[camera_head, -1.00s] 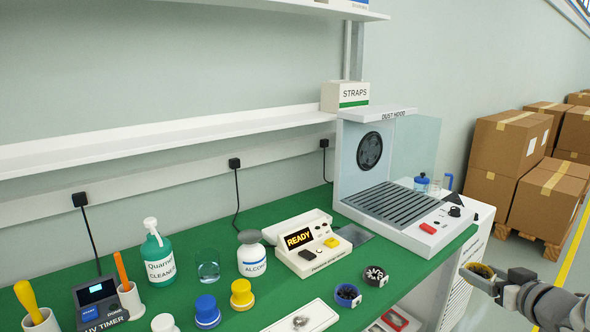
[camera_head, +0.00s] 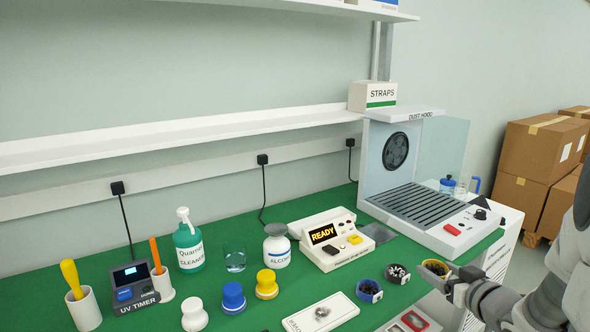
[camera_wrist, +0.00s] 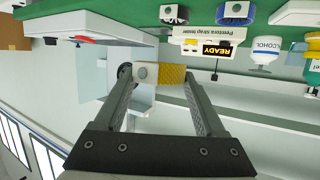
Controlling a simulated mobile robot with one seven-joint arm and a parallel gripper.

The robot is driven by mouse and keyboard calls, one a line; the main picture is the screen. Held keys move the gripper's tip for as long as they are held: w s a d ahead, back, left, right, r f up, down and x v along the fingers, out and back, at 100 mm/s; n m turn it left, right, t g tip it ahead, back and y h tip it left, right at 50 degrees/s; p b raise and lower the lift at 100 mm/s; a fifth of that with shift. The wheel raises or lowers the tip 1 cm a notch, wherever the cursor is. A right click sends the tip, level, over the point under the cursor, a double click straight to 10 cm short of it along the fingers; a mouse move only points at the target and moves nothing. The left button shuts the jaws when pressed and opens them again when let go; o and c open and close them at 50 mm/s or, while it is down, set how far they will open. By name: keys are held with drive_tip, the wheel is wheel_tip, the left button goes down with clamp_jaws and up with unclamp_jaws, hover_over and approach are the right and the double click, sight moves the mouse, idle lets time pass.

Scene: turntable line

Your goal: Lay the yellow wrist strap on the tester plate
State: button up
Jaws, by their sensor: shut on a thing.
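My gripper (camera_head: 446,278) is shut on the yellow wrist strap (camera_head: 435,267), held near the bench's front right edge. A flat dark plate (camera_head: 378,233) lies at the tester's right side. The strap is apart from both.
A blue strap (camera_head: 369,291) and a black strap (camera_head: 397,274) lie between my gripper and the tester. The dust hood (camera_head: 420,208) stands behind. An alcohol bottle (camera_head: 277,248) is left of the tester.

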drive_tip(key=a+f+n+y, duration=0.1)
drive_tip(key=a, duration=0.5)
drive_tip(key=w+a+f+y, duration=0.1)
drive_tip(key=a, duration=0.6)
drive_tip(key=w+a+n+g, duration=0.1)
drive_tip(key=a, duration=0.5)
drive_tip(key=shift+a+f+n+y, duration=0.2)
drive_tip(key=shift+f+n+y, duration=0.1)
drive_tip(key=shift+f+y, duration=0.1)
wheel_tip(320, 180, up, 12)
drive_tip(key=p, duration=1.2)
drive_tip(key=shift+d, duration=0.2)
drive_tip(key=shift+d+f, duration=0.1)
